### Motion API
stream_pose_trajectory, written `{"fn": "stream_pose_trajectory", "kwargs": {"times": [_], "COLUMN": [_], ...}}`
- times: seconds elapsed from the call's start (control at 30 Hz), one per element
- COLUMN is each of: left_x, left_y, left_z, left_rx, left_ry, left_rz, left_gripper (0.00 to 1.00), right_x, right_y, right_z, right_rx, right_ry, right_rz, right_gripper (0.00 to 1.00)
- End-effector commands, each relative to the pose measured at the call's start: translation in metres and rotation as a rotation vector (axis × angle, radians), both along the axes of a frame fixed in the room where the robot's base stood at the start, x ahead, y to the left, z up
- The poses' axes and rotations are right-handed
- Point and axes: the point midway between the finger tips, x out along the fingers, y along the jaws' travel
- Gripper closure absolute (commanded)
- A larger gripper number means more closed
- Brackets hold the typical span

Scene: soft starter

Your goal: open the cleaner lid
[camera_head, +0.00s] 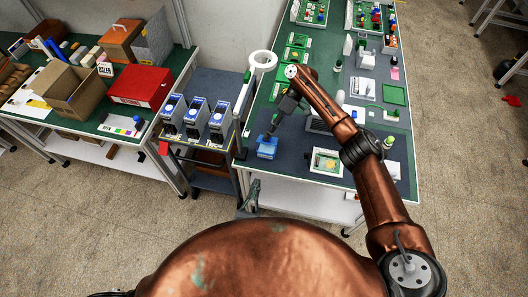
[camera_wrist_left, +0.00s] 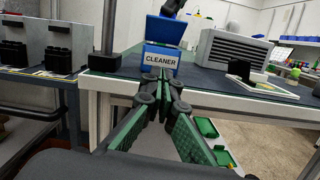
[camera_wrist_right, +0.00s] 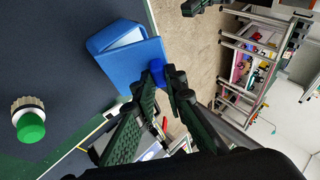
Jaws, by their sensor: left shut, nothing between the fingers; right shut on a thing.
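The blue cleaner box (camera_head: 266,150) stands near the front left corner of the long green-topped table. Its white CLEANER label (camera_wrist_left: 160,60) faces my left gripper. The blue lid (camera_wrist_left: 166,29) is raised and tilted above the box, and a pale strip shows inside in the right wrist view (camera_wrist_right: 125,38). My right gripper (camera_head: 270,134) is shut on the lid's blue knob (camera_wrist_right: 157,68) at the lid's edge. My left gripper (camera_wrist_left: 162,82) is shut and empty, in front of and below the box, apart from it; in the head view it is low near the table's front edge (camera_head: 250,193).
A white-framed tray (camera_head: 326,162) lies right of the box. A grey vented case (camera_wrist_left: 236,50) is behind it. Several blue-topped units (camera_head: 195,118) sit on a side stand at left. Open floor lies in front of the table.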

Motion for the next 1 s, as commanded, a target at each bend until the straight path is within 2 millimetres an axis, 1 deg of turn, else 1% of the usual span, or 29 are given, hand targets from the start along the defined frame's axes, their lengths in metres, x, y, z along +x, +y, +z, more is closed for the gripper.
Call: {"fn": "stream_pose_trajectory", "kwargs": {"times": [0.03,0.1,0.17,0.27,0.37,0.7,0.83,1.0], "left_x": [-0.001,0.0,0.004,0.015,0.031,0.096,0.105,0.113], "left_y": [-0.002,-0.005,-0.006,-0.01,-0.016,-0.037,-0.039,-0.042], "left_z": [0.008,0.014,0.017,0.019,0.022,0.034,0.05,0.061], "left_rx": [-0.046,-0.086,-0.101,-0.104,-0.103,-0.1,-0.103,-0.1], "left_ry": [0.002,0.006,0.006,0.005,0.005,0.005,0.007,0.007], "left_rz": [-0.002,-0.004,-0.004,-0.003,-0.004,-0.004,-0.003,-0.003], "left_gripper": [1.0,1.0,1.0,1.0,1.0,1.0,1.0,1.0], "right_x": [0.0,0.0,0.0,0.0,0.0,0.0,0.0,0.0], "right_y": [-0.001,-0.001,-0.001,-0.001,-0.001,-0.001,-0.001,-0.001], "right_z": [0.0,0.0,0.0,0.0,0.0,0.0,0.0,0.0], "right_rx": [-0.001,-0.001,-0.001,-0.001,0.0,-0.002,-0.002,-0.002], "right_ry": [0.0,0.0,0.0,0.0,0.001,0.0,0.0,0.0], "right_rz": [-0.001,-0.001,-0.001,-0.001,-0.001,0.0,0.0,0.0], "right_gripper": [1.0,1.0,1.0,1.0,1.0,1.0,1.0,1.0]}}
